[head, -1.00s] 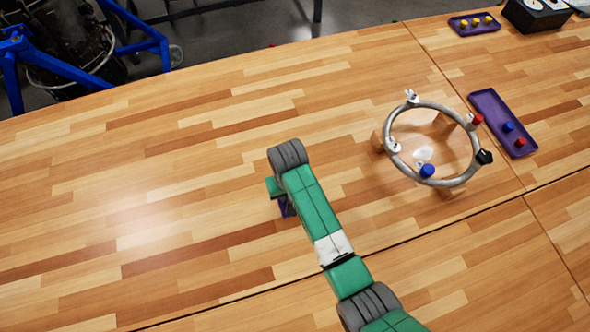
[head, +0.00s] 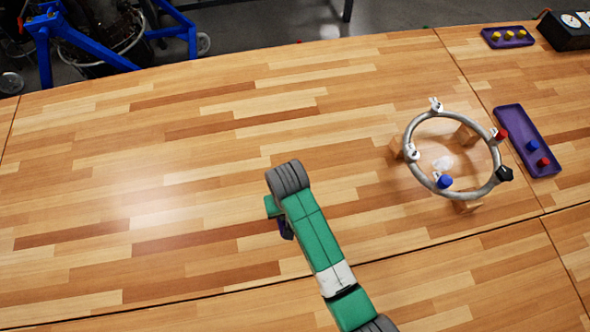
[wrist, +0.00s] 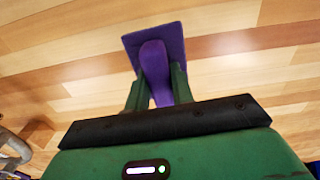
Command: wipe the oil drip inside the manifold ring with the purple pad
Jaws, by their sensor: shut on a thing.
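My gripper (wrist: 158,92) is shut on the handle of the purple pad (wrist: 154,40) in the wrist view, with the flat pad beyond the fingertips. A pale, shiny patch (head: 442,163) lies on the wood inside the ring. The ring carries white fittings and blue, red and black caps.
A purple tray (head: 519,128) with a blue and a red cap lies right of the ring. Another purple tray (head: 489,39) with yellow caps and a black box (head: 565,32) are at the far right. The table's left and middle are clear.

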